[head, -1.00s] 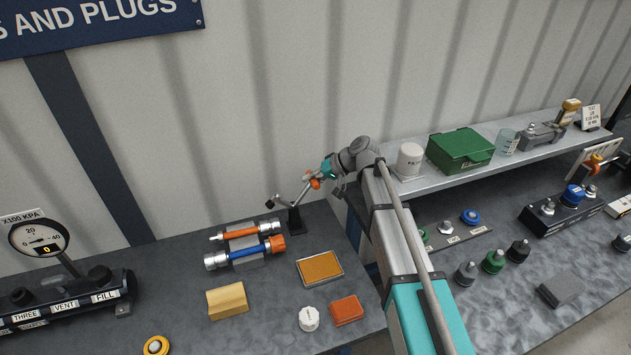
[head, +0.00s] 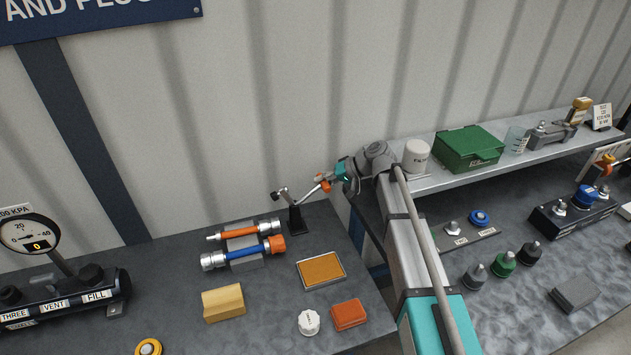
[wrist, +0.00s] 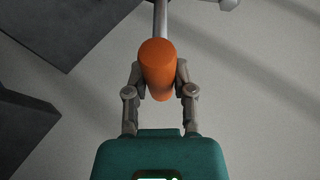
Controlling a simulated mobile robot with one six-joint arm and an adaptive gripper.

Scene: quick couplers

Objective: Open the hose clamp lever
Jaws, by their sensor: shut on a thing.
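The hose clamp stands on a black post (head: 295,217) at the back right of the left bench. Its metal lever (head: 311,192) slants up and to the right and ends in an orange grip (head: 325,184). My gripper (head: 332,180) is shut on that orange grip. In the wrist view the orange grip (wrist: 157,68) sits between the two fingers of my gripper (wrist: 159,85), with the metal rod running away from it. The far end of the clamp is mostly out of the wrist view.
Hoses with orange and blue sleeves (head: 243,256) lie on a block left of the clamp. An orange-topped tray (head: 321,270), a yellow block (head: 223,303), a white cap (head: 309,322) and a red block (head: 349,314) lie in front. A shelf (head: 408,183) with a green case (head: 468,148) is to the right.

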